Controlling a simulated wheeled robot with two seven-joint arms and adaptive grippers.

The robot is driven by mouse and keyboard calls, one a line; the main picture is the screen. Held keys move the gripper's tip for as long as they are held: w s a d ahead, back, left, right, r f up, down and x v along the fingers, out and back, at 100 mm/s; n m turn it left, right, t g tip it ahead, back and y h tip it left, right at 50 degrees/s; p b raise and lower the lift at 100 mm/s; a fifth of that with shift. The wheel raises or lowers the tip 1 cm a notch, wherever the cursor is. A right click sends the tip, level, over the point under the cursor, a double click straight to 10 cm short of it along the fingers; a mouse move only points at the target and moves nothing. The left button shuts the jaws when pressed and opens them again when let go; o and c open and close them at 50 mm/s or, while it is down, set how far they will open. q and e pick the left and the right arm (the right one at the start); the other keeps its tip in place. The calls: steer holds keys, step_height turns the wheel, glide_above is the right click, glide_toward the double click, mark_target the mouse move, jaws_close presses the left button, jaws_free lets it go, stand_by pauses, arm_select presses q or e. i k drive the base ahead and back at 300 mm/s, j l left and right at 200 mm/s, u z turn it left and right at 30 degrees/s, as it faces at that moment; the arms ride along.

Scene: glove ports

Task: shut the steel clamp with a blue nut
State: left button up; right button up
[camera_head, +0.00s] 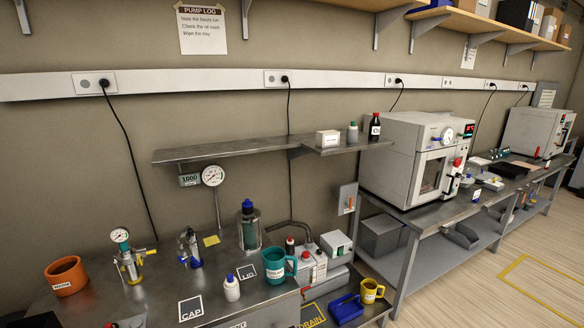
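A small steel fitting with a blue part (194,263) low on its front stands on the steel bench, left of centre. It looks like the steel clamp with the blue nut, but it is too small to tell whether its jaw is open or shut. To its left stands a similar fitting with a gauge on top and yellow parts (129,265). Neither of my grippers shows clearly. A dark shape at the bottom left edge is cut off, and I cannot tell what it is.
An orange pot (66,276) stands at the left. A blue-capped glass vessel (249,228), a white bottle (232,289) and a teal jug (275,264) stand to the right. A CAP label (190,308) lies in front. A steel shelf (235,149) overhangs behind.

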mark_target(179, 248)
steer(key=k+u, duration=0.1)
steer(key=u, duration=0.3)
steer(key=k+j+u, duration=0.1)
steer(key=u, duration=0.3)
